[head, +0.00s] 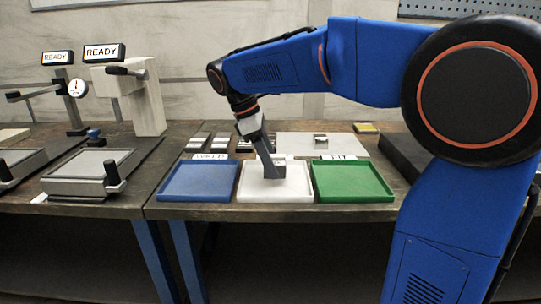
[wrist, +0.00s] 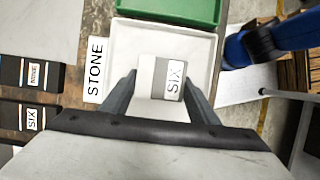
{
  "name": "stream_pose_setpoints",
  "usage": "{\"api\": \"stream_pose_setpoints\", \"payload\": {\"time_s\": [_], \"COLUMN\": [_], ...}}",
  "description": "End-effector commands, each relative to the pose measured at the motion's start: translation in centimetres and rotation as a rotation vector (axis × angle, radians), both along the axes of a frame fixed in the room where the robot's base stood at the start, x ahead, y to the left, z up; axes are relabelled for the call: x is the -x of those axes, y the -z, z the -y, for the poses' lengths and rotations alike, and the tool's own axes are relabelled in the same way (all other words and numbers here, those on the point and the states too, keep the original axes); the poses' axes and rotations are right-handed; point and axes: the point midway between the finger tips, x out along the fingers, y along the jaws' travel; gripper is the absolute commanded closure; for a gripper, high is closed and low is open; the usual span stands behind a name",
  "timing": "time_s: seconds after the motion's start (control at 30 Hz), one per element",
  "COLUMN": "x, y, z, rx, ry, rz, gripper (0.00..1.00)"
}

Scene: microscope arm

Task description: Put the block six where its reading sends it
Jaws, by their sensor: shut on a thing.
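Block six (wrist: 150,75) is a pale grey block with a white label reading SIX. My gripper (wrist: 158,84) is shut on it, with one finger on each side. In the head view my gripper (head: 267,158) reaches down to the white tray (head: 250,195), and the block (head: 279,161) shows at its tip. The block is in or just above the tray; I cannot tell whether it touches the floor. A STONE label (wrist: 95,69) lies beside the white tray in the wrist view. The blue tray (head: 197,182) is to its left, the green tray (head: 350,182) to its right.
Labels stand behind the blue and green trays; the green one seems to read FIT (head: 338,157). Two instruments with READY displays (head: 104,52) stand at left. A grey plate (head: 295,142) lies behind.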

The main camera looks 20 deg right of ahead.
Motion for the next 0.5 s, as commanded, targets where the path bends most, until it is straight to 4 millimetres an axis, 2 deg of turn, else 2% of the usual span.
{"api": "stream_pose_setpoints", "payload": {"time_s": [0.2,0.5], "x": [0.0,0.0], "y": [2.3,2.6], "z": [0.0,0.0], "rx": [0.002,0.0], "ry": [0.0,0.001], "rz": [-0.001,0.001], "gripper": [1.0,1.0]}}
